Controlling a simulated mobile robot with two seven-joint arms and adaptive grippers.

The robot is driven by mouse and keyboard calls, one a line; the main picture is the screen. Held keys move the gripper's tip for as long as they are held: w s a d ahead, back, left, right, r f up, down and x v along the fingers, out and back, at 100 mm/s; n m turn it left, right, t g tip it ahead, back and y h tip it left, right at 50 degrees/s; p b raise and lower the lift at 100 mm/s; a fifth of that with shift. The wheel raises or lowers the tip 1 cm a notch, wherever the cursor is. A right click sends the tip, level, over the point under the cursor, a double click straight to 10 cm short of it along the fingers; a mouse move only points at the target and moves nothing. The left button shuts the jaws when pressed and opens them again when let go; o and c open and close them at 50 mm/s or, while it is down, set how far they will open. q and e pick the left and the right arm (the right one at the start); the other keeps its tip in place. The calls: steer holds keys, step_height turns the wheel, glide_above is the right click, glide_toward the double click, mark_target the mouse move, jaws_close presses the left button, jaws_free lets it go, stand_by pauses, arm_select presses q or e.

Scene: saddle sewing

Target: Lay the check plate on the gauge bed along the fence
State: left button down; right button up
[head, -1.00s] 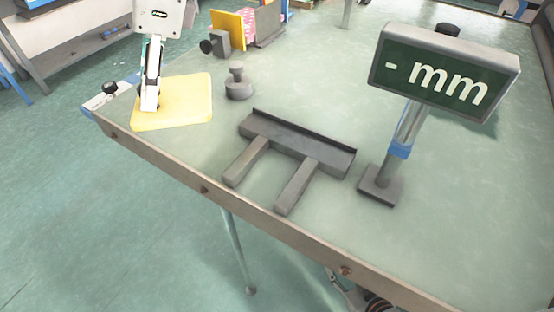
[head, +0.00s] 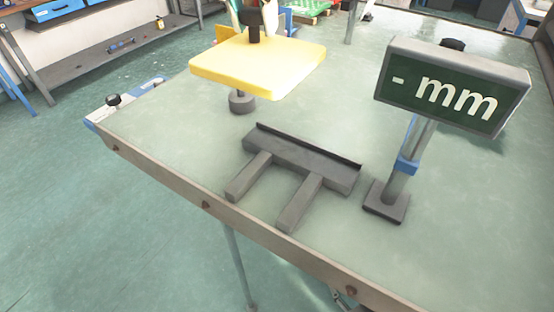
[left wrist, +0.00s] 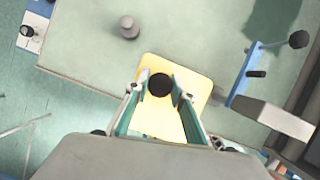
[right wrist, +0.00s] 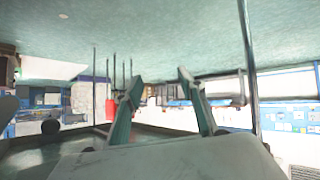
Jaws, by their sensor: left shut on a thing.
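The check plate (head: 258,68) is a yellow square slab with a dark knob (head: 253,22) on top. It is in the air above the far left of the table. My left gripper (left wrist: 160,84) is shut on the knob; the plate (left wrist: 168,122) shows below its fingers in the left wrist view. The gauge bed (head: 290,160) is dark grey, with a raised fence (head: 310,146) along its far side and two bars reaching toward the table's near edge. The bed is empty. My right gripper (right wrist: 158,85) shows only in its own wrist view, open and empty.
A grey knobbed weight (head: 241,103) stands on the table, partly hidden by the plate. A display (head: 450,88) reading "- mm" stands on a post right of the bed. A blue and white piece (head: 120,105) sits at the left corner.

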mark_target(256, 62)
arm_select(q)
step_height(256, 62, down, 16)
steer(key=shift+r+b, duration=0.1)
steer(key=shift+b, duration=0.85)
steer(key=shift+f, duration=2.05)
steer(key=shift+f, duration=0.1)
steer(key=c, duration=1.7)
jaws_free()
